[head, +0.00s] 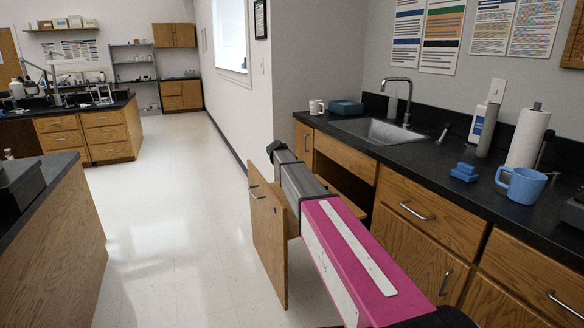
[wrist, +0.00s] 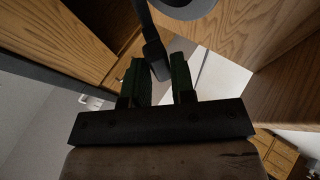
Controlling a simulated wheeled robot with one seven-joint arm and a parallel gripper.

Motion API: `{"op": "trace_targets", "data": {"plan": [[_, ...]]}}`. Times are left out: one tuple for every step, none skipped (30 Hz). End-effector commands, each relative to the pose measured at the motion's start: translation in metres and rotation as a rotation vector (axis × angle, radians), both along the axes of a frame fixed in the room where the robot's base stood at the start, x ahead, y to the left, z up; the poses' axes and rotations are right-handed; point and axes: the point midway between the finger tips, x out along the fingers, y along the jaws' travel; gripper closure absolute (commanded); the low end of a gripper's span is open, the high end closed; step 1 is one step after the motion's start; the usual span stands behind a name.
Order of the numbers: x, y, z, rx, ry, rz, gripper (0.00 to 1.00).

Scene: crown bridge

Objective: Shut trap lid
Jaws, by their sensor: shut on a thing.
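In the wrist view, my gripper (wrist: 159,68) has its two dark green fingers on either side of a grey bar (wrist: 151,42), and it is shut on this bar. The bar runs up to a round grey part (wrist: 184,7) cut off by the top edge. This may be the trap lid and its handle; I cannot tell how far open it is. In the head view, my pink and grey arm reaches to the open cabinet under the sink, and my gripper is hidden there.
The open wooden cabinet door (head: 266,240) stands out into the aisle, close beside my arm. Wooden cabinet panels (wrist: 245,35) surround my gripper. The sink (head: 378,131) is in the dark counter above. A blue mug (head: 522,186) stands on it. The floor (head: 165,215) at left is clear.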

Motion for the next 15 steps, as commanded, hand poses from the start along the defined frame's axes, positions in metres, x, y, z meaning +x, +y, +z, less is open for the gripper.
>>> {"op": "trace_targets", "data": {"plan": [[-0.0005, 0.0006, -0.001, 0.005, 0.001, -0.002, 1.0], [-0.0005, 0.0006, -0.001, 0.005, 0.001, -0.002, 1.0], [-0.0005, 0.0006, -0.001, 0.005, 0.001, -0.002, 1.0], [-0.0005, 0.0006, -0.001, 0.005, 0.001, -0.002, 1.0], [-0.0005, 0.0006, -0.001, 0.005, 0.001, -0.002, 1.0], [-0.0005, 0.0006, -0.001, 0.005, 0.001, -0.002, 0.73], [-0.0005, 0.0005, -0.001, 0.005, 0.001, -0.002, 0.63], [-0.0005, 0.0004, -0.0009, 0.004, 0.001, -0.002, 0.55], [-0.0004, 0.0004, -0.0008, 0.004, 0.001, -0.002, 0.55], [-0.0003, 0.0003, -0.0007, 0.004, 0.001, -0.002, 0.55], [-0.0003, 0.0003, -0.0007, 0.003, 0.0, -0.002, 0.55], [-0.0003, 0.0002, -0.0005, 0.002, 0.001, -0.001, 0.55], [-0.0003, 0.0002, -0.0005, 0.002, 0.001, -0.001, 0.55], [-0.0003, 0.0002, -0.0005, 0.002, 0.001, -0.001, 0.55], [-0.0003, 0.0002, -0.0003, 0.003, 0.0, -0.001, 0.55]]}}
